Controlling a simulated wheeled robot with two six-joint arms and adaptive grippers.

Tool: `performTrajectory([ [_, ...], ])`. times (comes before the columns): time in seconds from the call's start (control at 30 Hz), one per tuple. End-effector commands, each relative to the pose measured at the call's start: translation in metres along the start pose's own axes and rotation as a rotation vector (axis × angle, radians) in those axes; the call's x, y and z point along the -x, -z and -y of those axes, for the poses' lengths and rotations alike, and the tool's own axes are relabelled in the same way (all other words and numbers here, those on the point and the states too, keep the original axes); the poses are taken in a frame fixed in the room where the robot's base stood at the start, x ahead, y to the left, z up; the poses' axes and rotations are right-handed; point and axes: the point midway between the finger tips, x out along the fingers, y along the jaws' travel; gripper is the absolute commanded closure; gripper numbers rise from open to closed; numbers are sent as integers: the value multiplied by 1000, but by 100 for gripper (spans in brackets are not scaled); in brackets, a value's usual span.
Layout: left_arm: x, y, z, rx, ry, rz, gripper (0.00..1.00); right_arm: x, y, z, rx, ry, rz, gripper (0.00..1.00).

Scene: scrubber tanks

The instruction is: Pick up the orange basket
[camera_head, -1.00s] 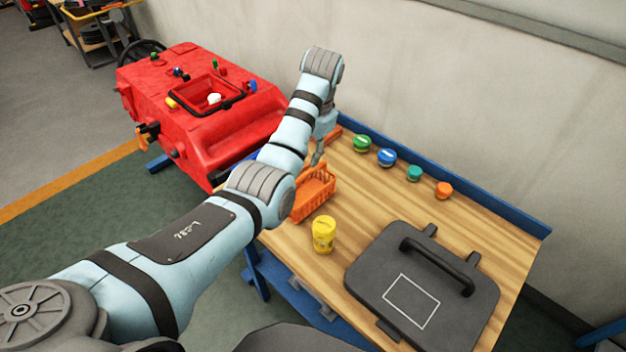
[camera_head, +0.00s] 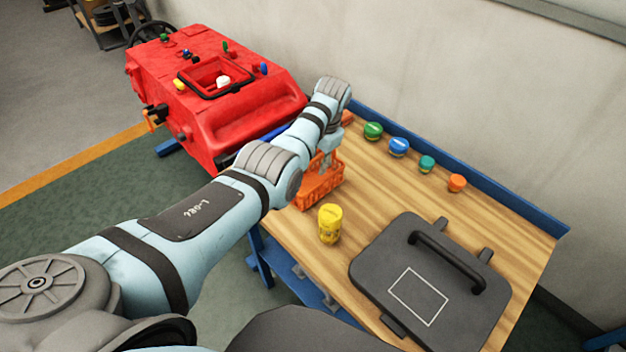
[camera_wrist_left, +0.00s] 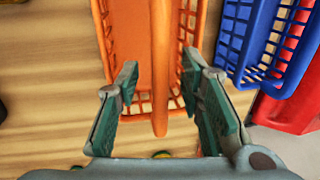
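The orange basket (camera_head: 318,194) stands at the left edge of the wooden table, partly hidden behind my left arm. My left gripper (camera_head: 325,168) is over it, pointing down. In the left wrist view the basket (camera_wrist_left: 126,42) shows its slotted walls and a bar-like handle (camera_wrist_left: 160,65) across the middle. The left gripper (camera_wrist_left: 163,98) is open there, with one green-padded finger on each side of the handle. A gap shows on both sides, so the fingers do not appear to press on it. My right gripper is not in view.
A blue basket (camera_wrist_left: 250,40) is close beside the right finger. A yellow container (camera_head: 330,224), a dark case (camera_head: 430,278) and a row of small colored jars (camera_head: 399,147) stand on the table (camera_head: 390,195). A red machine (camera_head: 215,100) is beyond the table's left end.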

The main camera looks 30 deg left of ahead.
Motion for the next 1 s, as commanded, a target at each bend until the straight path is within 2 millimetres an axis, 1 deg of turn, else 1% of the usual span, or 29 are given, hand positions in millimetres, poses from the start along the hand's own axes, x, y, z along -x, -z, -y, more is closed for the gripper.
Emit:
performTrajectory([
  [0.07,1,0,0,0,0,0,65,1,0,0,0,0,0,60],
  [0.2,2,0,0,0,0,0,88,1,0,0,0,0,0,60],
  [0.27,2,0,0,0,0,0,97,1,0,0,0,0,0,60],
  [0.3,2,0,0,0,0,0,100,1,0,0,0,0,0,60],
  [0.77,4,0,1,0,0,0,100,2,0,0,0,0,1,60],
  [0.87,12,0,3,0,1,-1,100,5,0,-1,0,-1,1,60],
  [0.97,30,1,6,1,1,-3,100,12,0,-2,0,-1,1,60],
  [1.0,39,1,8,2,2,-4,100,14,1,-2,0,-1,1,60],
])
